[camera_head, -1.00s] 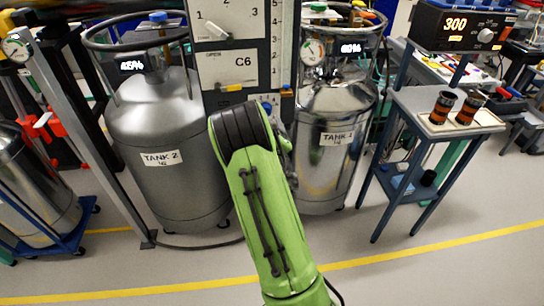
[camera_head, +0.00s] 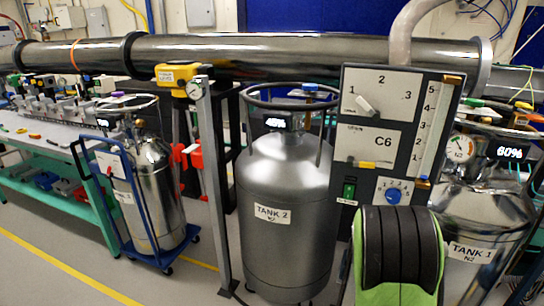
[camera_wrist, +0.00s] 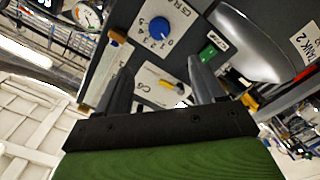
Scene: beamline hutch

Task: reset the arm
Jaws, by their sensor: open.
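My gripper (camera_wrist: 160,82) shows in the wrist view with its two dark fingers apart and nothing between them. Beyond the fingers, the grey C6 control panel (camera_wrist: 118,57) appears tilted, with its blue knob (camera_wrist: 159,28) and a yellow-handled switch. In the head view my green arm (camera_head: 372,268) shows only as a link with a black ribbed joint at the bottom right, in front of the panel's lower part. My gripper is out of the head view.
The panel (camera_head: 431,88) stands between TANK 2 (camera_head: 285,180) and TANK 1 (camera_head: 480,212). A metal post (camera_head: 213,190) is left of TANK 2. A cart with a cylinder (camera_head: 155,190) and a green bench (camera_head: 65,175) are farther left. A large pipe (camera_head: 260,55) crosses above.

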